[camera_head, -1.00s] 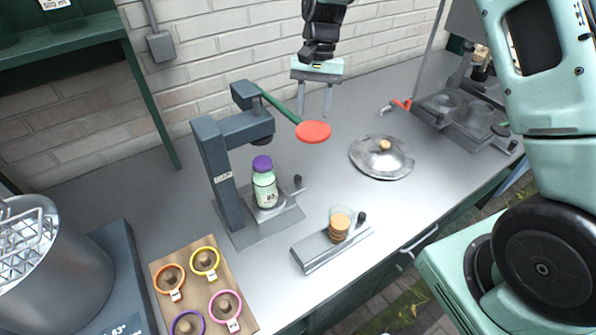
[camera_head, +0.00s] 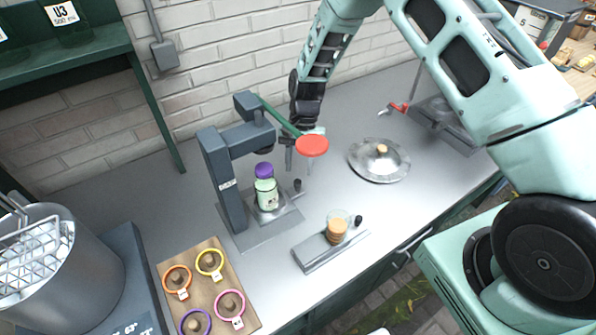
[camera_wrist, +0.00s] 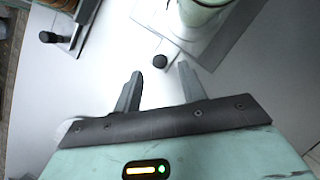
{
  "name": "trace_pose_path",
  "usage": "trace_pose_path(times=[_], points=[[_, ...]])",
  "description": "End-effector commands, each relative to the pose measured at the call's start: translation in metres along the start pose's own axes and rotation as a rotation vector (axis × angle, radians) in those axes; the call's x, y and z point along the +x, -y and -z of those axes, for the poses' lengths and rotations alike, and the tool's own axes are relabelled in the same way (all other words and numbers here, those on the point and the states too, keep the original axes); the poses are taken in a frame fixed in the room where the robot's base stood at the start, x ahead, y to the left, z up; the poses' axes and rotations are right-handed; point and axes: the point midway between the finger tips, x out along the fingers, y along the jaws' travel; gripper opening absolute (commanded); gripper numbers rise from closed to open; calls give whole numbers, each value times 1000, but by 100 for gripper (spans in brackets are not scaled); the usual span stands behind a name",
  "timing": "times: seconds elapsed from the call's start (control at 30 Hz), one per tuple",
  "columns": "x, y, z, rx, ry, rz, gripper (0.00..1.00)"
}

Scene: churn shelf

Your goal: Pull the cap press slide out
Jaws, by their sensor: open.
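The cap press (camera_head: 222,188) is a dark grey frame with a green lever ending in a red disc (camera_head: 311,146). Its slide (camera_head: 270,203) sits under the head and carries a green bottle with a purple cap (camera_head: 265,187). The slide's black knob (camera_head: 297,184) sticks out to the right; it also shows in the wrist view (camera_wrist: 160,61). My gripper (camera_head: 299,160) is behind the red disc, which partly hides it. In the wrist view my gripper (camera_wrist: 158,82) is open and empty, its fingertips pointing toward the knob, which lies just beyond and between them.
A second small grey slide (camera_head: 318,250) with a stacked tan item and black knob stands in front. A round metal lid (camera_head: 379,160) lies to the right. A board with coloured rings (camera_head: 207,262) and a pot (camera_head: 45,260) are at left.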

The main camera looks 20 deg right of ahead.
Motion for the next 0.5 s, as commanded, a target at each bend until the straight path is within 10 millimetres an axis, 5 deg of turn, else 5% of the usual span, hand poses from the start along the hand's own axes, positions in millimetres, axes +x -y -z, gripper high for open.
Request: trace_pose_path(times=[0.2,0.5], points=[[29,0,-1,0,2,-1,41],[40,0,0,0,-1,0,41]])
